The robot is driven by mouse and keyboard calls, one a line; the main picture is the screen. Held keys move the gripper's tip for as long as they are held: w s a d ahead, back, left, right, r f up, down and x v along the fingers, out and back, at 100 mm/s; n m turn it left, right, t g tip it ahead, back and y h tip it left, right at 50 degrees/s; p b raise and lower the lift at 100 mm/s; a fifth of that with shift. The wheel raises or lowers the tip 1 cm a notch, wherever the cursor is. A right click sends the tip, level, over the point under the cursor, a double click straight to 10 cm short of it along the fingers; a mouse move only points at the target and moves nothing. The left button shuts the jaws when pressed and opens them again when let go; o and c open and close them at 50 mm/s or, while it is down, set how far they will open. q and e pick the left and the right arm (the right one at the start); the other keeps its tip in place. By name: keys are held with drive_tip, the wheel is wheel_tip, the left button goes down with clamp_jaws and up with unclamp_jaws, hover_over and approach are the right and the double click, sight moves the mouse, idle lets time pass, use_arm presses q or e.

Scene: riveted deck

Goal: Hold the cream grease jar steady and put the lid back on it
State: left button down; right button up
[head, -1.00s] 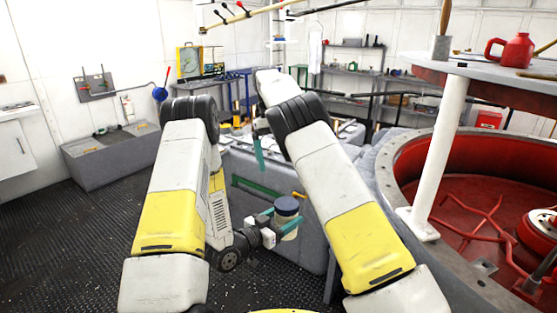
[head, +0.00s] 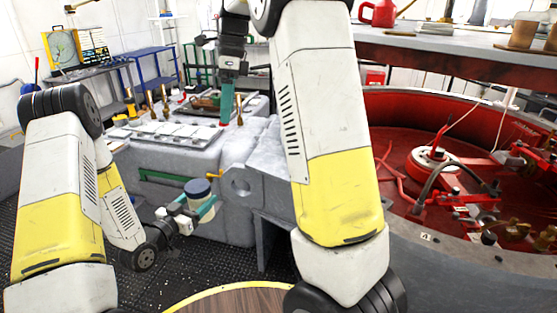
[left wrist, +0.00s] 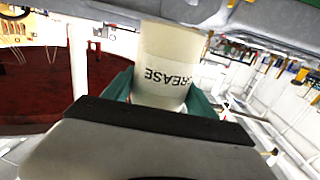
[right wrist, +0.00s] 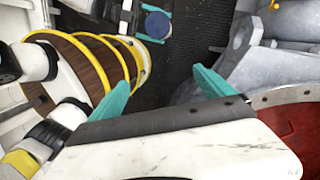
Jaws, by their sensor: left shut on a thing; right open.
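The cream grease jar (left wrist: 165,65) fills the upper middle of the left wrist view, with its grease lettering upside down. My left gripper (left wrist: 160,95) is shut around its body. In the head view, the jar has a dark blue round top (head: 197,187) and is held in the air by my left gripper (head: 199,206). The blue top looks like the lid; I cannot tell whether it is seated. My right gripper (head: 232,112) is open and empty, above and to the right of the jar. The blue top (right wrist: 158,25) also shows beyond its fingers (right wrist: 162,82) in the right wrist view.
A grey machine block (head: 210,160) stands right behind the jar. A large red tub (head: 400,115) lies to the right, under a raised shelf (head: 450,43) with a red can (head: 377,13). Dark mat floor (head: 190,265) is clear below the jar.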

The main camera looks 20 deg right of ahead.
drive_tip(key=s+d+r+n+t+y, duration=0.1)
drive_tip(key=s+d+r+n+t, duration=0.15)
drive_tip(key=s+n, duration=0.35)
drive_tip(key=s+d+r+n+t, duration=0.1)
drive_tip(key=s+d+n, duration=0.25)
drive_tip(key=s, duration=0.35)
drive_tip(key=s+f+n+t, duration=0.2)
drive_tip(key=s+f+n, duration=0.1)
drive_tip(key=s+n, duration=0.2)
drive_tip(key=s+f+n+t, duration=0.1)
drive_tip(key=s+f+n, duration=0.1)
drive_tip(key=s+n, duration=0.4)
drive_tip(key=shift+s+f+t+h, duration=0.35)
drive_tip(key=shift+s+f+h, duration=0.05)
drive_tip(key=shift+s, duration=0.7)
use_arm(q)
drive_tip(key=w+a+r+n+t+y, duration=0.2)
drive_tip(key=a+n+t+y, duration=0.2)
drive_tip(key=a+n+y, duration=0.4)
drive_tip(key=a+y, duration=0.3)
drive_tip(key=a, duration=0.1)
drive_tip(key=shift+w+r, duration=0.15)
drive_tip(key=shift+r, duration=0.05)
